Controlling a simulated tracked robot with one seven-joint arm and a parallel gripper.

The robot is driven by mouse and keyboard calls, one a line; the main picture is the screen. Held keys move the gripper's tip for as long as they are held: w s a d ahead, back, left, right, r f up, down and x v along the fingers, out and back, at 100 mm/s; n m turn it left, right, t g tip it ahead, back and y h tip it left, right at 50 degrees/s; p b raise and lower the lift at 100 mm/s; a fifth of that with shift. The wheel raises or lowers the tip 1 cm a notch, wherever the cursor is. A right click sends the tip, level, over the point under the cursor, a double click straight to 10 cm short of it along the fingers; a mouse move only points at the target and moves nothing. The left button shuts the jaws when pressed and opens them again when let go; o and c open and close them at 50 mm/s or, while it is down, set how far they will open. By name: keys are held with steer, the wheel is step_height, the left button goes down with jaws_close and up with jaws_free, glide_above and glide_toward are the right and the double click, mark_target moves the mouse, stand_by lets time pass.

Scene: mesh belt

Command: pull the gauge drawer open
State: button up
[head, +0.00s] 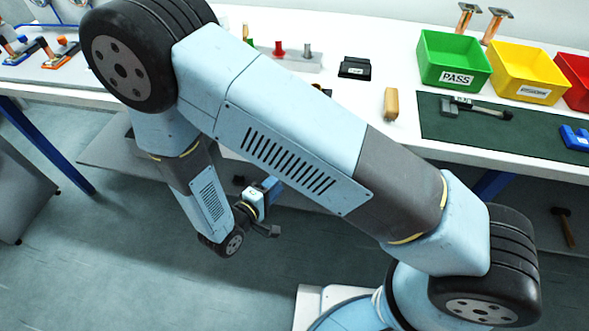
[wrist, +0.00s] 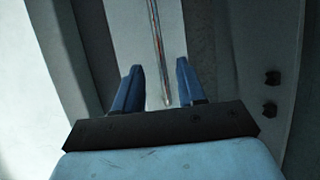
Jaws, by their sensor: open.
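My gripper (head: 268,208) is below the front edge of the white bench in the head view, at the end of my folded arm. In the wrist view its two blue fingers (wrist: 160,68) are apart. A thin metal bar (wrist: 158,50), which looks like a drawer handle, runs lengthwise between them in the picture. It lies in front of a pale panel (wrist: 174,25), perhaps the gauge drawer's front. I cannot tell whether either finger touches the bar. My arm hides much of the bench front in the head view, and no drawer can be made out there.
The white bench (head: 345,115) carries a green bin (head: 455,58), a yellow bin (head: 527,72), a red bin (head: 574,78) and a hammer on a dark mat (head: 520,135). A grey lower shelf (head: 105,150) shows under the bench. The floor (head: 100,270) at the left front is clear.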

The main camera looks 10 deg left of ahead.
steer(key=x, duration=0.8)
steer(key=shift+w+d, duration=0.2)
steer(key=shift+w, duration=0.1)
steer(key=shift+c, duration=0.5)
jaws_close()
